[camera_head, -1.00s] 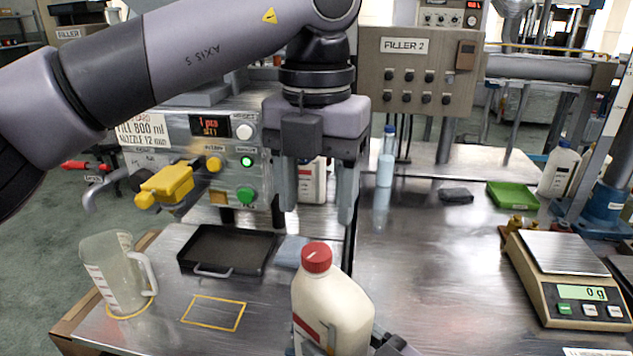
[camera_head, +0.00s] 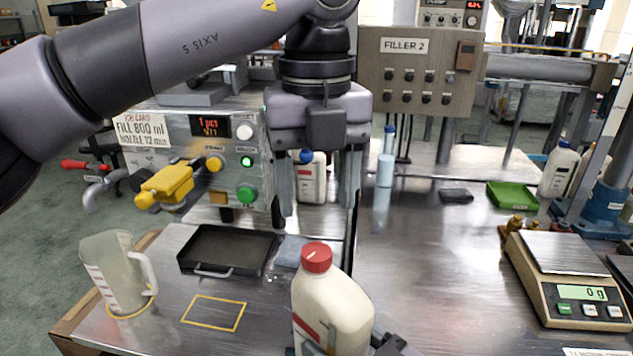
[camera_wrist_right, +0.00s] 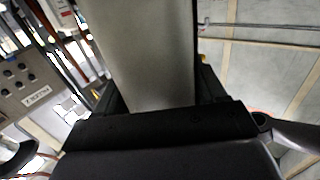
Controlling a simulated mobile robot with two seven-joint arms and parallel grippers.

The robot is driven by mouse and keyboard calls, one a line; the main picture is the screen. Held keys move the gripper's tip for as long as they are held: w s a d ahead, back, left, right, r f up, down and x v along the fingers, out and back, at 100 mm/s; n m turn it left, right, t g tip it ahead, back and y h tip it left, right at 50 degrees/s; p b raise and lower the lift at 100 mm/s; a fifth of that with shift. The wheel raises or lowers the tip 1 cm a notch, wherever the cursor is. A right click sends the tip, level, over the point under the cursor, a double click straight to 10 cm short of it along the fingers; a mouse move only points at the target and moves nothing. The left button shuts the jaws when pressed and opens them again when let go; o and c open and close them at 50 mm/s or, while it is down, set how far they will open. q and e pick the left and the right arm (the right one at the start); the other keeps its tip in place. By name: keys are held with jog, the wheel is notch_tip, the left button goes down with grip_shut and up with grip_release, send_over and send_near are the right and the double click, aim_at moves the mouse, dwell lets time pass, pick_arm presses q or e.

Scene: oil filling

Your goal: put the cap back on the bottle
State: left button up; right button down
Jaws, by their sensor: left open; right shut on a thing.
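A cream bottle (camera_head: 335,305) stands at the bottom centre of the head view, with a red cap (camera_head: 317,257) seated on its neck. My right gripper (camera_head: 345,348) is shut on the bottle low on its body, and the fingers are mostly below the picture edge. In the right wrist view the pale bottle (camera_wrist_right: 148,55) fills the space between the fingers. My left gripper (camera_head: 318,205) is open and empty, pointing down above and behind the red cap, apart from it.
A black tray (camera_head: 228,248) and a clear measuring jug (camera_head: 118,275) stand to the left, near a yellow-outlined square (camera_head: 213,313). A scale (camera_head: 565,275) stands at the right. Another bottle (camera_head: 312,180) stands behind my left gripper. The table's middle right is clear.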

aim_at(316, 251)
pick_arm(q)
notch_tip(316, 251, down, 8)
jog(key=shift+r, duration=0.1)
dwell(0.4)
jog(key=c, duration=1.1)
jog(key=m, duration=0.6)
jog(key=shift+m, duration=0.3)
jog(key=m, duration=1.3)
jog(key=shift+m, duration=0.4)
jog(key=m, duration=0.7)
jog(key=o, duration=1.2)
